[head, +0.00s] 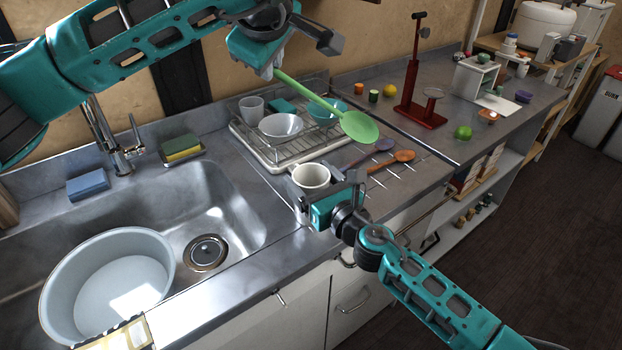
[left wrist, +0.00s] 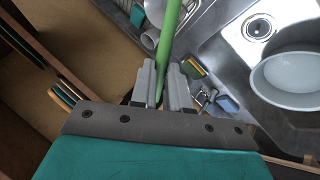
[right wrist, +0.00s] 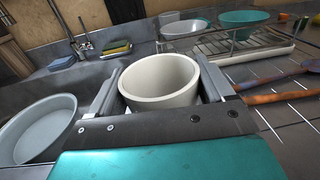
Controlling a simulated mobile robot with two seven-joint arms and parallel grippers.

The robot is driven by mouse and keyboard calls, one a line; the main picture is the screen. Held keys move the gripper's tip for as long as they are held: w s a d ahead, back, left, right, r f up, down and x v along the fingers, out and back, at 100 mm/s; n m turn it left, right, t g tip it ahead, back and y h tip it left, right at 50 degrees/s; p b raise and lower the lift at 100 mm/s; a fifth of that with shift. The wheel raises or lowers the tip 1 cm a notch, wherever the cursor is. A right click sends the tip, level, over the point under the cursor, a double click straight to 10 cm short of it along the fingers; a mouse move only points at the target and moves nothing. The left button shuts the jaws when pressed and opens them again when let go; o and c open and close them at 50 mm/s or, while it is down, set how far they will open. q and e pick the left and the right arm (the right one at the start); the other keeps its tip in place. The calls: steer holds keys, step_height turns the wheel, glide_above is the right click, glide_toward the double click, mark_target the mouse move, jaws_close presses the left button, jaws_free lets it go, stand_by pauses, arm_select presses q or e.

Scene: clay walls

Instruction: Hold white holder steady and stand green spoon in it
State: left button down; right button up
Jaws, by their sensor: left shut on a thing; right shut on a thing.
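The green spoon (head: 345,118) is held in the air by my left gripper (head: 277,72), its bowl pointing right and down in the head view. In the left wrist view the green handle (left wrist: 171,38) runs between the shut fingers (left wrist: 166,85). The white holder (head: 311,177) stands upright at the counter's front edge, its mouth open and empty as far as I see. My right gripper (head: 333,195) is shut on the holder. In the right wrist view the holder (right wrist: 160,80) sits between both fingers. The spoon is above and apart from the holder.
A dish rack (head: 270,150) with bowls stands behind the holder. An orange wooden spoon (head: 400,157) and a purple spoon (head: 383,146) lie to its right. The sink with a grey basin (head: 110,283) is at left. A red stand (head: 418,108) rises farther back.

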arm_select(q)
step_height(320, 180, down, 10)
steer(key=c, duration=1)
jaws_free()
steer(key=shift+c, duration=0.2)
steer(key=a+v, duration=0.1)
steer(key=v, duration=1.1)
steer(key=shift+d, duration=0.45)
